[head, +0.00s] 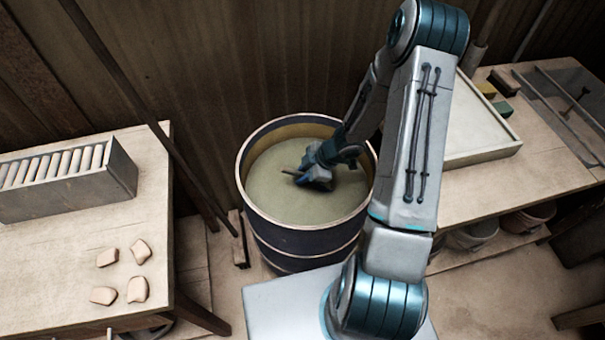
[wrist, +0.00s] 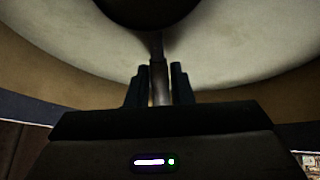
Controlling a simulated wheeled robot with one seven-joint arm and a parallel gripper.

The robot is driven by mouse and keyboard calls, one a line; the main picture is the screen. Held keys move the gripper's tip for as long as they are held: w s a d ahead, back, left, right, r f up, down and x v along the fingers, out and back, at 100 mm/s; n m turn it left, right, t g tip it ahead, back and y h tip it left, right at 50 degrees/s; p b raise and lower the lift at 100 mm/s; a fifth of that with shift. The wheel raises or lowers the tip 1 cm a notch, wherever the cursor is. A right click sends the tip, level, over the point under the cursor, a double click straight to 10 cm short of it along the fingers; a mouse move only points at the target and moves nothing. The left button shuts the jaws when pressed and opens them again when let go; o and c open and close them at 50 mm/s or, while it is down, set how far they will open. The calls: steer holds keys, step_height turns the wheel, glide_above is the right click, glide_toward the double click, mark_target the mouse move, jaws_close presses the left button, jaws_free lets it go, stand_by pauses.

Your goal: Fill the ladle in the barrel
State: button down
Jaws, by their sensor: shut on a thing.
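The barrel (head: 262,228) is dark with pale hoops and stands in the middle of the head view. It holds greyish-green liquid (head: 275,195). My gripper (head: 297,176) is over the liquid inside the barrel's rim. In the wrist view my gripper (wrist: 159,85) is shut on the ladle's handle (wrist: 158,72). The ladle's dark round bowl (wrist: 150,8) shows at the top of the wrist view, cut off by the frame edge. In the head view the bowl is not visible, and I cannot tell how full it is.
A left table (head: 60,245) carries a rack (head: 65,178) and several pinkish pieces (head: 138,289). A right bench (head: 555,150) carries a pale tray (head: 470,150), with bowls (head: 475,235) beneath. A dark pole (head: 140,105) leans left of the barrel. A wall stands behind.

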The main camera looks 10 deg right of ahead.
steer(key=shift+a, duration=0.15)
steer(key=shift+a+f+h+b, duration=0.15)
steer(key=shift+a+h+b, duration=0.35)
steer(key=shift+h, duration=0.2)
steer(key=shift+a+r+h, duration=0.25)
steer(key=shift+h, duration=0.25)
steer(key=shift+r+p, duration=2.25)
steer(key=shift+r, duration=0.75)
step_height(320, 180, up, 12)
steer(key=a+h+p, duration=0.1)
steer(key=p, duration=1.3)
steer(key=shift+h, duration=0.4)
